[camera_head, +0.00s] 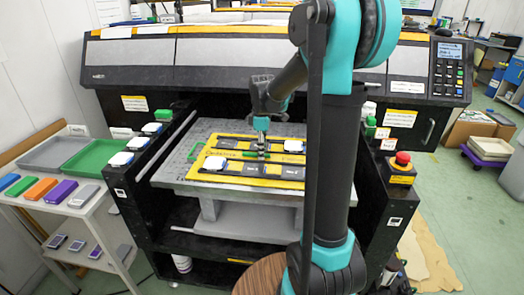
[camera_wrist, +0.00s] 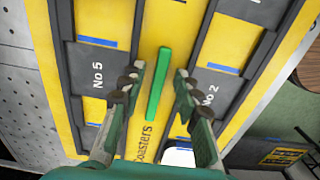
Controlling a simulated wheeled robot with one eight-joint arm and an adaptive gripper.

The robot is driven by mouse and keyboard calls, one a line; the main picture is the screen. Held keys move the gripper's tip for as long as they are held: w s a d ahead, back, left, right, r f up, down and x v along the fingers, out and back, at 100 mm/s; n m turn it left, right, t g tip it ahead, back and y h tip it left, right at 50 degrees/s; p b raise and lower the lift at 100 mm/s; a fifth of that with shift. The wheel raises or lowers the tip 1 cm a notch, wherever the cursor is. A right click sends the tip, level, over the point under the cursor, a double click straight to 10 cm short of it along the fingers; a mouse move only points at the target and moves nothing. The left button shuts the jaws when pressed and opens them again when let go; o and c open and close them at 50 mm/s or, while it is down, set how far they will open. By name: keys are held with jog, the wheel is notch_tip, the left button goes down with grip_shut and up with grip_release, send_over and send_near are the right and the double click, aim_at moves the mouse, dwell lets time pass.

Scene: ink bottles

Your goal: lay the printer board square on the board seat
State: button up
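The printer board (camera_head: 228,179) is a flat yellow board with grey numbered frames and a green bar handle at its middle. It lies on the grey metal printer bed (camera_head: 172,174) and looks slightly turned against it. In the wrist view the board (camera_wrist: 145,35) fills most of the picture, and its green handle (camera_wrist: 158,84) stands upright. My gripper (camera_head: 262,153) is low over the board's middle. In the wrist view my gripper (camera_wrist: 160,72) is open, one finger on each side of the handle with gaps. I cannot make out the board seat separately; the board may cover it.
White pieces (camera_head: 215,163) lie on the board. A side table on the left holds a green tray (camera_head: 92,154), a grey tray (camera_head: 55,152) and several coloured blocks (camera_head: 40,188). A red emergency button (camera_head: 403,158) stands at the right. The printer body (camera_head: 230,52) rises behind.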

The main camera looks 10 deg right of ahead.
notch_tip(320, 180, up, 12)
jog(key=shift+r, duration=0.2)
dwell(0.4)
